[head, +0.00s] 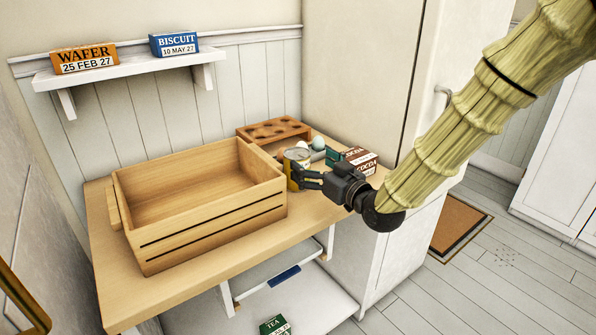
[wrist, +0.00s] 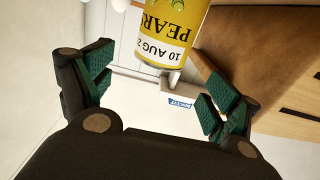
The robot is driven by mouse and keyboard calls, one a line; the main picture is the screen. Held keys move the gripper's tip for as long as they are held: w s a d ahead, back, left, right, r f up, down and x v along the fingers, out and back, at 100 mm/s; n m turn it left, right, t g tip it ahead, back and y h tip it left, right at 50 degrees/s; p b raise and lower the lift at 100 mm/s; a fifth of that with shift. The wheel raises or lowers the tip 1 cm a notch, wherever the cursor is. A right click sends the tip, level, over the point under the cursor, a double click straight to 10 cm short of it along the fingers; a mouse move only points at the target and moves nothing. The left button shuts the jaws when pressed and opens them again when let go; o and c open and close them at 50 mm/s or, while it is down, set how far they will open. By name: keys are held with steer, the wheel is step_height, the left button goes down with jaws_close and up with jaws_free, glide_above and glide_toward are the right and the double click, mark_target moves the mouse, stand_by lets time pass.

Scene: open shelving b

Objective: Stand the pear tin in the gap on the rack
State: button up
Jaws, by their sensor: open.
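The pear tin (head: 296,157) is a yellow can with a metal top. It stands upright on the wooden counter, just right of the slatted crate. In the wrist view the tin (wrist: 172,38) shows upside down, with "PEAR" and part of a date, "10 AUG 2", readable. My gripper (head: 304,178) is open beside the tin. In the wrist view its fingers (wrist: 158,88) are spread wide, with the tin ahead of the space between them. The fingers partly hide the tin in the head view. I cannot tell whether they touch it.
A white wall shelf (head: 130,69) holds a WAFER box (head: 84,59) and a BISCUIT box (head: 174,44), with bare space between. A wooden crate (head: 210,215) fills much of the counter (head: 110,270). A holed brown rack (head: 274,128), an egg and a COCOA box (head: 360,160) are close by.

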mark_target(297, 153)
steer(key=shift+x, duration=3.6)
steer(key=shift+f, duration=0.1)
steer(key=c, duration=1.6)
